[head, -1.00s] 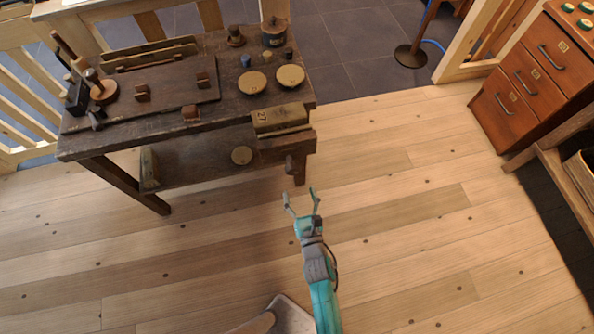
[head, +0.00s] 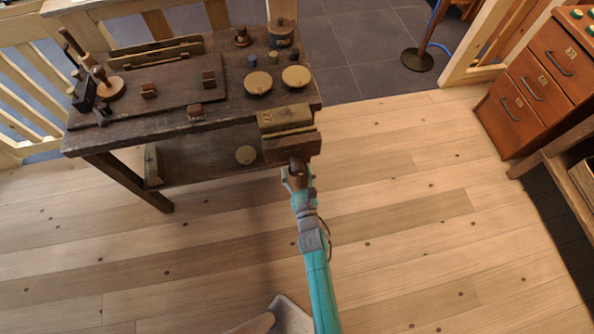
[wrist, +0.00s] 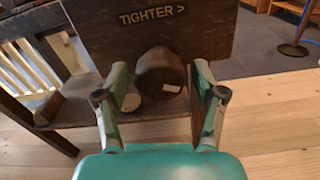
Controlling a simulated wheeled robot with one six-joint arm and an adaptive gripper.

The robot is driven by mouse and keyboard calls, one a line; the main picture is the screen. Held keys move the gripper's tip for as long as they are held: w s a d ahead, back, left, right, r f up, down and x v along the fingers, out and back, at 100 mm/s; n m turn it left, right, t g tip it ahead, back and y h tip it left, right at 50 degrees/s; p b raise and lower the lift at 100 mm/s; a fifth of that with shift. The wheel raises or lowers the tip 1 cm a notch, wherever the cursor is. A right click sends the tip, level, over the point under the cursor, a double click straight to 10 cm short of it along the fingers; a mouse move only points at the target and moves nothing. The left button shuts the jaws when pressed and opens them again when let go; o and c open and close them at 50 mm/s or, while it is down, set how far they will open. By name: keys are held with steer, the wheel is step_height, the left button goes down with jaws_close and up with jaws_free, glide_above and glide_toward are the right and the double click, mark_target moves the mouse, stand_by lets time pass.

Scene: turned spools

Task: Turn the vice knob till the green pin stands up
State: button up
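The vice (head: 285,119) sits at the front right corner of the dark workbench. Its dark round knob (head: 297,166) faces my arm. In the wrist view the knob (wrist: 160,72) is in the middle, with a small pale mark on its right side. Above it, the dark jaw board (wrist: 150,25) reads "TIGHTER >". My gripper (head: 297,176) is open at the knob, one finger to its left and one to its right. In the wrist view gaps show between the fingers and the knob. I cannot make out a green pin in either view.
The workbench (head: 222,112) carries round brass discs (head: 258,83), a dark jar and wooden tools. A lower shelf (head: 200,155) lies beneath. A drawer cabinet (head: 530,90) stands at the far right. The wooden floor right of the bench is clear.

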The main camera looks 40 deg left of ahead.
steer(key=c, duration=0.9)
steer(key=shift+m, duration=0.4)
